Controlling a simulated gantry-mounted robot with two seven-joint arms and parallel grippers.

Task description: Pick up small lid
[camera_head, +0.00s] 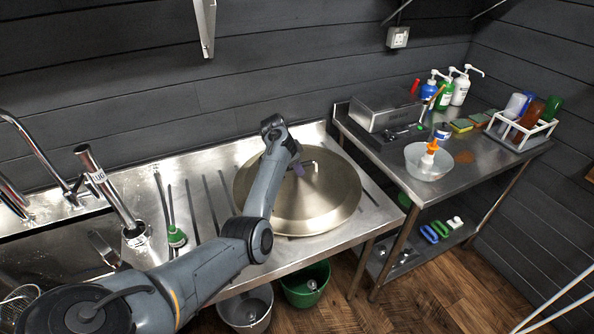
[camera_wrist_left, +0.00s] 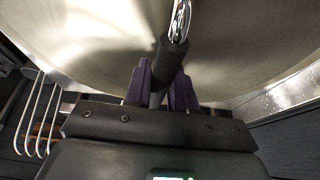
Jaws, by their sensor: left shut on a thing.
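The small lid (camera_head: 325,205) is a wide, round, brushed-steel disc over the right part of the steel counter. Its shiny surface fills much of the left wrist view (camera_wrist_left: 240,45). My left gripper (camera_head: 299,168) is at the lid's upper middle, by its handle. In the left wrist view, the purple fingers (camera_wrist_left: 160,78) are shut on the lid's handle, which has a dark grip (camera_wrist_left: 172,52) and a chrome bar. My arm hides part of the lid's left side. I cannot tell whether the lid touches the counter. My right gripper is not in view.
The steel counter (camera_head: 205,205) has a sink and tap at left and a green-based brush (camera_head: 177,237) beside my arm. A grey bucket (camera_head: 246,308) and a green bucket (camera_head: 306,284) stand below. The right table holds a bowl (camera_head: 428,162), bottles and a rack (camera_head: 521,132).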

